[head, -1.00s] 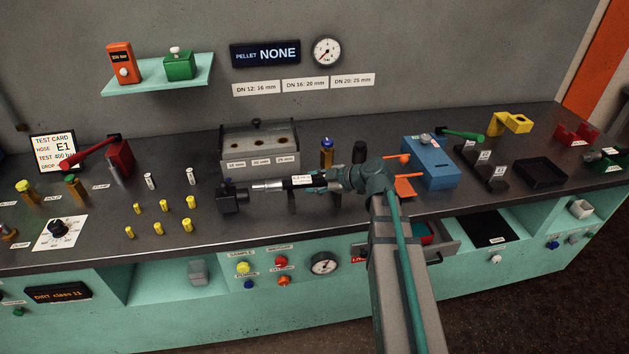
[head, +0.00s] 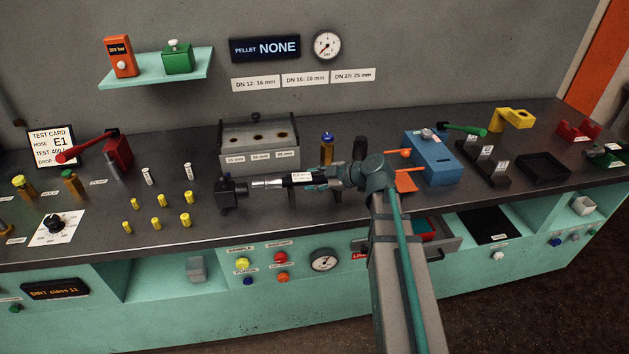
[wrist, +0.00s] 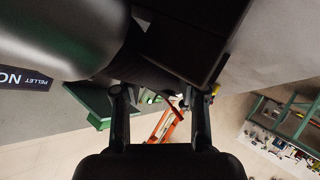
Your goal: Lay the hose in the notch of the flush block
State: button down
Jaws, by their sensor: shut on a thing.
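The hose shows in the head view as a short black length (head: 302,178) with a white label and a silver end fitting (head: 267,183) pointing left. My gripper (head: 318,179) is shut on the hose near its label and holds it roughly level above the bench. The silver end reaches the right side of a small dark block (head: 230,194); I cannot tell whether it lies in a notch, or whether this is the flush block. In the wrist view my gripper's fingers (wrist: 160,100) reach up to dark and grey shapes too close to make out.
A grey block with three holes (head: 259,146) stands behind the hose. An amber bottle (head: 327,149) and a blue box (head: 431,159) stand to its right. Small yellow plugs (head: 160,211) stand left of the dark block. An open drawer (head: 436,238) sticks out below the bench edge.

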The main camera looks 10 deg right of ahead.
jog(key=c, duration=0.6)
grip_release()
jog(key=shift+r, duration=0.1)
jog(key=r+p, duration=0.1)
jog(key=p, duration=0.1)
jog(key=shift+r+p, duration=0.25)
jog(key=shift+p, duration=0.15)
jog(key=b+v, duration=0.3)
jog(key=v, duration=0.8)
jog(key=shift+s+d, duration=0.25)
jog(key=shift+d, duration=0.1)
jog(key=shift+d, duration=0.1)
